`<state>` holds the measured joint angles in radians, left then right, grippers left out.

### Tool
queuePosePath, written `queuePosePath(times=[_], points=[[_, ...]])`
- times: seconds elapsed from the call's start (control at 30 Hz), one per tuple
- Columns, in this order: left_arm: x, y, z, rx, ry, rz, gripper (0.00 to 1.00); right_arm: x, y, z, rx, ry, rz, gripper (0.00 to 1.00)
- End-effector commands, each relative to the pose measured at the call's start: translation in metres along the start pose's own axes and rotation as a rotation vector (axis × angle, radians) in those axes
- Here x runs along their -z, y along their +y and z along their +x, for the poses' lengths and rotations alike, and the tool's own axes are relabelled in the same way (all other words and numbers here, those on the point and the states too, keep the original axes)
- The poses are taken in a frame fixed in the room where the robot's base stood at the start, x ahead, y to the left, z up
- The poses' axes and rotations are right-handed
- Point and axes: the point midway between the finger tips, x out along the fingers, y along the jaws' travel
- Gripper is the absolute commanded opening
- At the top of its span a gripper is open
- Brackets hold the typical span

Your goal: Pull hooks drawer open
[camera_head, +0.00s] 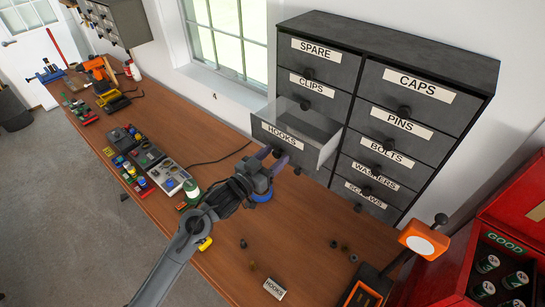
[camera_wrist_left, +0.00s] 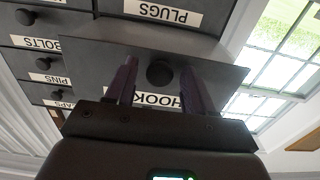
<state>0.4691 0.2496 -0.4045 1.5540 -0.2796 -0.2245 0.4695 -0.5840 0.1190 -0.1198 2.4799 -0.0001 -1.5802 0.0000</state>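The hooks drawer (camera_head: 303,153) stands pulled out of the dark grey cabinet, its front well clear of the cabinet face and its interior visible from above. Its dark front also fills the middle of the left wrist view (camera_wrist_left: 90,52), with the HOOKS label upside down and partly covered. My left gripper (camera_head: 272,157) is at the drawer front. In the left wrist view, the round black knob (camera_wrist_left: 160,73) lies between its two purple fingers, with a gap on each side. The fingers are open and do not seem to grip the knob. My right gripper is not in view.
The cabinet (camera_head: 345,80) holds several closed labelled drawers. A HOOKS card (camera_head: 274,288) and small dark parts lie on the wooden bench (camera_head: 315,225). Tools and small boxes line the bench at left.

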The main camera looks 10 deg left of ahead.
Motion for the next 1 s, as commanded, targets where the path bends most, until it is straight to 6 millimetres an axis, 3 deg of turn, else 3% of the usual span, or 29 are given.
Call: queuePosePath(times=[0.27,0.7,1.0], points=[[-0.001,0.0,-0.009,0.0,0.001,0.0,0.54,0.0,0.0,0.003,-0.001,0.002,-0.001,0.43],[-0.003,0.0,-0.077,0.0,0.0,0.002,0.54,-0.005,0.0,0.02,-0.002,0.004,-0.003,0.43],[-0.001,0.0,-0.106,0.0,0.0,0.0,0.54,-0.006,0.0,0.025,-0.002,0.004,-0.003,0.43]])
